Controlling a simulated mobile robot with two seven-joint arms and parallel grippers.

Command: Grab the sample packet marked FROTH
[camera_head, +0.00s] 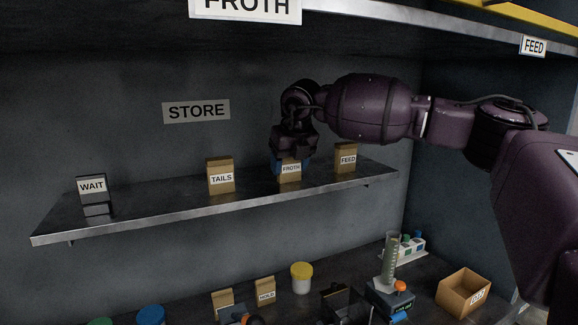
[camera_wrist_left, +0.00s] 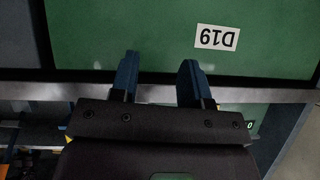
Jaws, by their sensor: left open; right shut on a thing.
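The brown sample packet marked FROTH (camera_head: 289,174) stands upright on the wall shelf in the head view, between the TAILS packet (camera_head: 221,178) and the FEED packet (camera_head: 345,158). My right gripper (camera_head: 290,160) comes down on it from above, with its blue fingers shut on the packet's upper part. The packet looks to be at shelf level; I cannot tell if its base touches. My left gripper (camera_wrist_left: 158,82) is open and empty in the left wrist view, in front of a green surface (camera_wrist_left: 130,30) with a D19 label (camera_wrist_left: 217,38).
The shelf (camera_head: 150,213) also holds a WAIT sign (camera_head: 92,186) at its left end. A STORE label (camera_head: 196,111) is on the wall. Below are a yellow-lidded jar (camera_head: 302,278), a HOLD packet (camera_head: 265,290), a measuring cylinder (camera_head: 391,260) and an open cardboard box (camera_head: 463,292).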

